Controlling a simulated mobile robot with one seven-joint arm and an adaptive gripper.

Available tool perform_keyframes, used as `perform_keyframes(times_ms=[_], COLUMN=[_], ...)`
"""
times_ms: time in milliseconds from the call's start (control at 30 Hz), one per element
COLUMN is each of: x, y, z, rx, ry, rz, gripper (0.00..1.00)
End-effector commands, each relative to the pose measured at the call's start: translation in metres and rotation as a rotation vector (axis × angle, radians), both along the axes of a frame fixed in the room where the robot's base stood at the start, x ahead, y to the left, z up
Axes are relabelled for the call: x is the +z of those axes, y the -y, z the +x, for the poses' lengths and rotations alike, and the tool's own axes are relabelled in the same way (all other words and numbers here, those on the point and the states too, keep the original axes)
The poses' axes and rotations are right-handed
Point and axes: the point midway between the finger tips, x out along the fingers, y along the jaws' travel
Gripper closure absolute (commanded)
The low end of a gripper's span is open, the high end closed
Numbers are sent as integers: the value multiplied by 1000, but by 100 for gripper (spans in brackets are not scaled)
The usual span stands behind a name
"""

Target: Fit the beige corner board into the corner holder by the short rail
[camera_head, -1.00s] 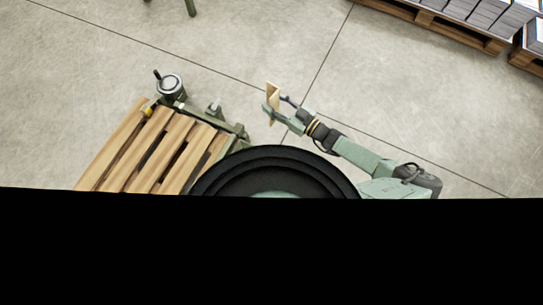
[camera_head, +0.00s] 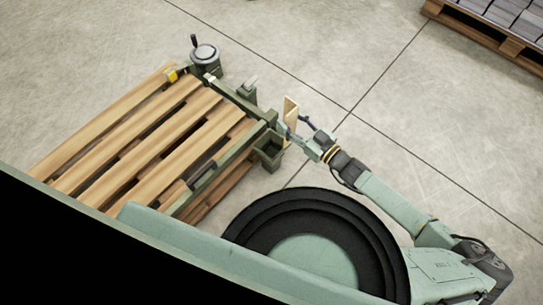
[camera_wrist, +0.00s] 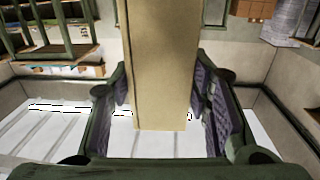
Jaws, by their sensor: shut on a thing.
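The beige corner board (camera_head: 289,108) is upright in my gripper (camera_head: 293,126) in the head view. In the wrist view the board (camera_wrist: 160,60) stands between the two dark ribbed finger pads, which are shut on it. A dark green corner holder (camera_head: 268,152) sits at the near right corner of the green rail frame (camera_head: 236,100). The board is to the right of the frame corner and appears apart from it. A second green bracket (camera_head: 247,91) stands by the rail farther back. I cannot tell how high the board is over the holder.
A slatted wooden pallet (camera_head: 140,130) lies inside the frame at the left. A round grey device with a handle (camera_head: 205,54) stands at the frame's far corner. Another loaded pallet (camera_head: 490,35) is at the top right. The floor between them is clear.

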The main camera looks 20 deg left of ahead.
Motion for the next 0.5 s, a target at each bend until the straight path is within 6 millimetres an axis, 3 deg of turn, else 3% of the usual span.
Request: perform_keyframes(times_ms=[33, 167, 500], x=[1, 7, -45], y=[-14, -33, -37], z=[-9, -22, -24], rx=[27, 62, 68], ry=[1, 1, 0], rz=[1, -3, -3], gripper=[84, 84, 84])
